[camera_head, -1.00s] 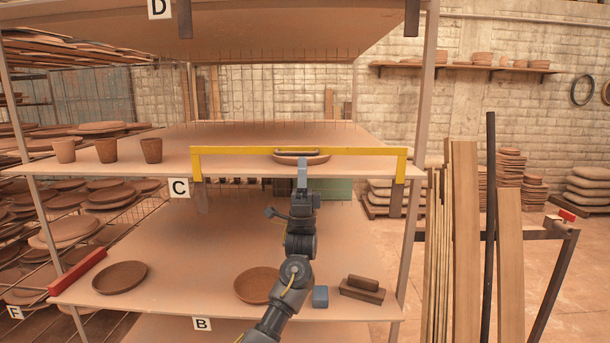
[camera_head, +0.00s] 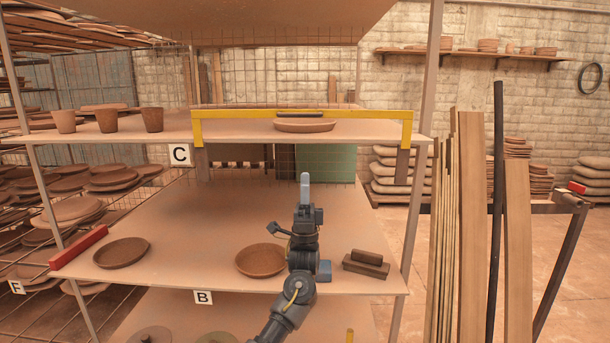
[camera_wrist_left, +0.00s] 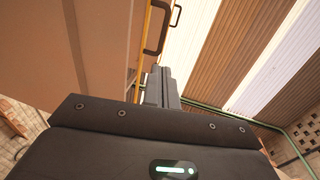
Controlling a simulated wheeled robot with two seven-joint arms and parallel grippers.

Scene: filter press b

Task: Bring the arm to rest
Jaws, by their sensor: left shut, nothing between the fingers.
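My left arm comes up from the bottom of the head view. Its gripper (camera_head: 305,190) points upward, shut and empty, in front of the rack between shelf C and shelf B. The yellow bar (camera_head: 350,115) with a dark handle (camera_head: 299,115) stands along the front of shelf C, above and apart from the fingertips. In the left wrist view the shut fingers (camera_wrist_left: 160,85) show beside the underside of a shelf (camera_wrist_left: 80,40), with the yellow bar and its handle (camera_wrist_left: 158,25) beyond. My right gripper is not in view.
Shelf C holds several clay cups (camera_head: 107,120) and a plate (camera_head: 304,126). Planks (camera_head: 470,230) lean at the right. Open floor lies beyond.

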